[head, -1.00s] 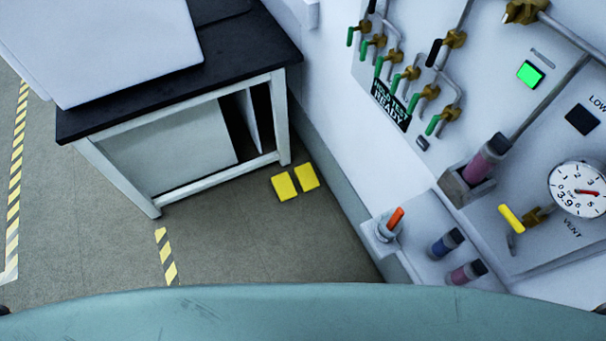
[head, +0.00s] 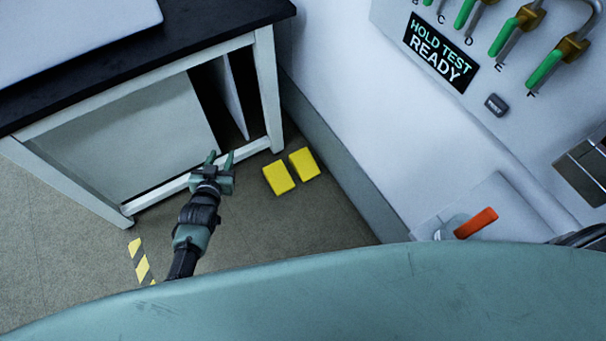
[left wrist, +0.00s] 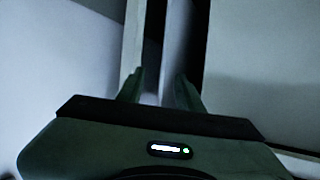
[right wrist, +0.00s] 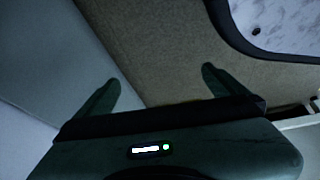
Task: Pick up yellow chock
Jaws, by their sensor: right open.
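Two yellow chocks lie side by side on the floor in the head view, a left one (head: 278,178) and a right one (head: 304,163), near the foot of the black-topped bench. My left gripper (head: 220,158) is to the left of both chocks, in front of the bench's lower rail, and touches neither. Its fingers are apart with nothing between them; they also show in the left wrist view (left wrist: 158,88), pointing at the bench's frame. My right gripper (right wrist: 161,90) is open and empty in the right wrist view, over floor and a pale wall.
The bench (head: 262,85) has a white leg just behind the chocks. A wall panel with green-handled valves and a "HOLD TEST READY" sign (head: 441,52) stands at the right. An orange handle (head: 476,222) sticks out below it. Bare floor lies before the chocks.

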